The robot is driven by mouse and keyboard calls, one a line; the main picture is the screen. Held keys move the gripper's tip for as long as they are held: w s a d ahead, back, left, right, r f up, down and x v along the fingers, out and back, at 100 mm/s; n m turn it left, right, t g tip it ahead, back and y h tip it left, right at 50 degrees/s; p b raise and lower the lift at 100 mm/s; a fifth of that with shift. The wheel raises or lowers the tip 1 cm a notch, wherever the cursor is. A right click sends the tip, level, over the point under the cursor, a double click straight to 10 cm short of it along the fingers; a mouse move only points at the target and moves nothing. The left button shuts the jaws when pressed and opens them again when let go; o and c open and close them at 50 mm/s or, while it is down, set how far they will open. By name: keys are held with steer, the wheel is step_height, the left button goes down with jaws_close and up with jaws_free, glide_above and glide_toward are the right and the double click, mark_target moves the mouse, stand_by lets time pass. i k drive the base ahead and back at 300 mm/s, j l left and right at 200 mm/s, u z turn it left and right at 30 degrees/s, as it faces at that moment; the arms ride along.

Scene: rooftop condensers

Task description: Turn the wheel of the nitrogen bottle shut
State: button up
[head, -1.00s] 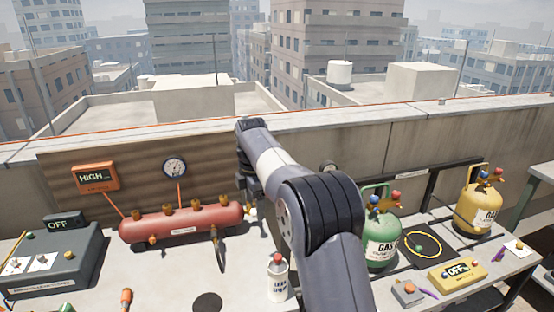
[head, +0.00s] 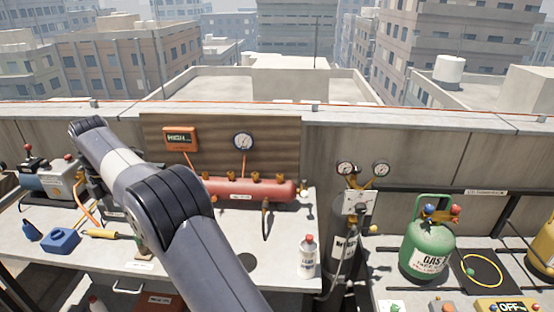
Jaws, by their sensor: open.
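The nitrogen bottle (head: 344,252) is a dark cylinder with a pale label, standing upright in the gap between the two benches. A pale plate (head: 357,203) and two round gauges (head: 363,169) sit above it, with brass fittings. I cannot clearly make out its wheel among the fittings. My gripper (head: 92,195) hangs from the arm's end at the far left, open and partly hidden by the arm. It is well apart from the bottle, over the left bench near a grey machine.
A green gas bottle (head: 428,250) stands on the right bench. A blue container (head: 61,240) and a yellow tool (head: 104,233) lie at left.

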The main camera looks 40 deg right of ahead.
mark_target(358, 169)
steer(key=u, duration=0.4)
steer(key=l+u, duration=0.1)
steer(key=u, duration=1.15)
steer(key=k+l+u, duration=0.1)
steer(key=u, duration=0.15)
steer(key=k+l+u, duration=0.1)
steer(key=u, duration=0.2)
steer(key=z, duration=0.5)
steer(key=l+z, duration=0.15)
steer(key=z, duration=0.35)
steer(key=k+l+z, duration=0.1)
steer(key=z, duration=0.35)
steer(key=l+z, duration=0.1)
steer(key=z, duration=0.9)
steer(key=l+z, duration=0.15)
steer(key=z, duration=0.35)
steer(key=i+z, duration=0.1)
steer(key=z, duration=0.35)
steer(key=l+z, duration=0.1)
steer(key=z, duration=0.4)
